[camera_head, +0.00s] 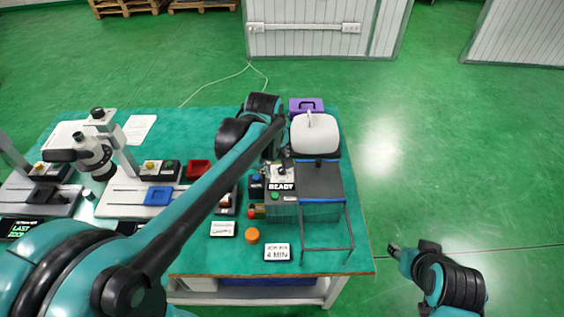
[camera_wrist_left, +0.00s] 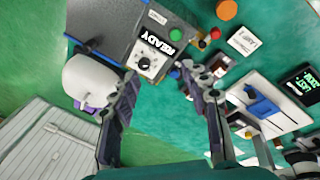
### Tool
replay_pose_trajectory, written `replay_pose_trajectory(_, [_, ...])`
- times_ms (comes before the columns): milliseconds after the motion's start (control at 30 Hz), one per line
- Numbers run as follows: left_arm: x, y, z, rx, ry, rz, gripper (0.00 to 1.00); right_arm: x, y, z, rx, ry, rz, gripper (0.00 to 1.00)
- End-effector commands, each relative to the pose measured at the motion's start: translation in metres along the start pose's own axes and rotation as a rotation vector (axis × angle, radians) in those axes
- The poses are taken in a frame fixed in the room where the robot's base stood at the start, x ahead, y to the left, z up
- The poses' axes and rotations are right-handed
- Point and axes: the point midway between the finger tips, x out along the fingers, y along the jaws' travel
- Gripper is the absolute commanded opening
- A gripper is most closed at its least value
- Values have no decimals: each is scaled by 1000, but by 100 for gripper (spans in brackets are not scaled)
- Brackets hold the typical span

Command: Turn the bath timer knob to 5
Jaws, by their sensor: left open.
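The bath unit (camera_head: 282,209) is a grey box with a black READY display (camera_head: 281,186) and a green button. Its timer knob (camera_wrist_left: 144,63) is a small knob on a white dial plate beside the READY display in the left wrist view. The dial marks are too small to read. My left gripper (camera_wrist_left: 162,76) is open, its two fingers spread above the panel, with the knob nearer the left finger and apart from it. In the head view the left gripper (camera_head: 278,155) is at the unit's far side. My right arm is at lower right; its gripper's fingers are unclear.
A card reading 4 MIN (camera_head: 277,254), another card (camera_head: 223,229) and an orange disc (camera_head: 252,235) lie at the front. A white rounded vessel (camera_head: 315,137) is behind. Microscopes stand left.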

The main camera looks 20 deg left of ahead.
Motion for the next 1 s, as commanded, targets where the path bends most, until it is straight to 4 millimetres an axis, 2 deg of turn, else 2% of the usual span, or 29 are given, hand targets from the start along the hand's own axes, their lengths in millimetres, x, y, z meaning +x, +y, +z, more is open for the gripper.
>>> replay_pose_trajectory(33, [5,16,-11,-97,-14,-30,46,-7,0,-5,0,0,0,40])
replay_pose_trajectory(200, [40,50,-36,-438,-42,-140,46,-18,0,-13,0,0,0,40])
replay_pose_trajectory(400, [79,69,-52,-718,-38,-239,46,-26,0,-19,0,0,0,40])
replay_pose_trajectory(667, [104,70,-54,-815,-31,-274,46,-26,0,-18,0,0,0,40])
replay_pose_trajectory(1000, [156,58,-47,-812,-31,-272,46,-16,0,-11,0,0,0,40])
